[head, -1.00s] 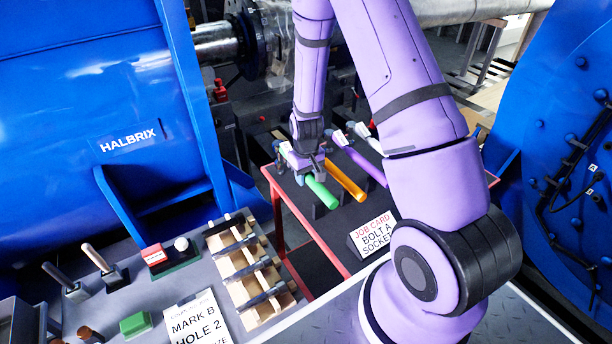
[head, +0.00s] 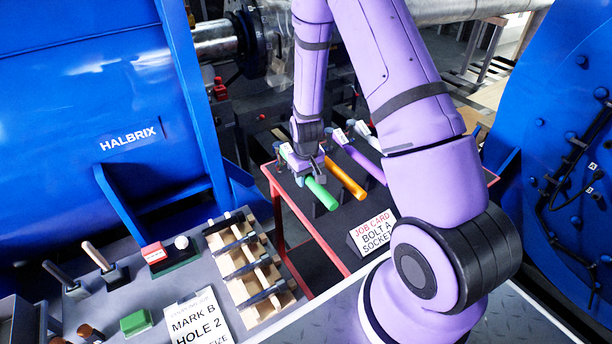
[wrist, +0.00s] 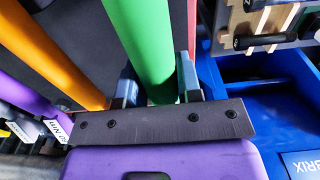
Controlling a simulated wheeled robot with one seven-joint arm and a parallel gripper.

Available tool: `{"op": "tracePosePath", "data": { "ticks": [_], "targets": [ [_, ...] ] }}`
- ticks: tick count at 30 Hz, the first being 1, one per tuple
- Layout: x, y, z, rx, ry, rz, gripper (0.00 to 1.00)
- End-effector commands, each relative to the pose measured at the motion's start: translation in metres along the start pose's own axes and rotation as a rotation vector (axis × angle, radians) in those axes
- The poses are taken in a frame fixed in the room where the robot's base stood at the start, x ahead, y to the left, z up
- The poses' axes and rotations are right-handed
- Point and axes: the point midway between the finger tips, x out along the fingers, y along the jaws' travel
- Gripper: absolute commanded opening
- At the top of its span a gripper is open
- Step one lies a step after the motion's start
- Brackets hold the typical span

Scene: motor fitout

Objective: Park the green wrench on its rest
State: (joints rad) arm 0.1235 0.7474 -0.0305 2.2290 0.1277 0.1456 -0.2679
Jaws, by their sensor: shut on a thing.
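The green wrench (head: 323,196) is on the red-framed cart, the leftmost of the coloured wrenches, with its near end toward me. My gripper (head: 308,172) is shut on its handle from above. In the wrist view, the green handle (wrist: 141,40) runs between the two fingers of my gripper (wrist: 157,90). A black support block (head: 319,210) stands under the near part of the green wrench. I cannot tell whether the wrench touches it. The far end of the wrench is partly hidden by my gripper.
An orange wrench (head: 346,180) lies close on the right, then a purple one (head: 366,164). A job card (head: 374,233) stands at the cart's front. At left, a bench holds a wooden rack (head: 245,262), levers and a mark card (head: 196,318).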

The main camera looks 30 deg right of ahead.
Motion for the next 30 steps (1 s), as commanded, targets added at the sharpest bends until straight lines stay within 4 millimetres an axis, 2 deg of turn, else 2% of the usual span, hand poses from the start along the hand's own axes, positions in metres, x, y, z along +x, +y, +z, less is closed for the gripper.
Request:
{"op": "tracePosePath", "data": {
  "ticks": [27, 28, 30],
  "targets": [
    [0.018, 0.000, 0.000, 0.000, 0.001, 0.000, 0.00],
    [0.018, 0.000, 0.000, 0.000, 0.001, 0.000, 0.37],
    [0.017, 0.000, 0.000, 0.000, 0.001, 0.000, 0.53]
  ]
}}
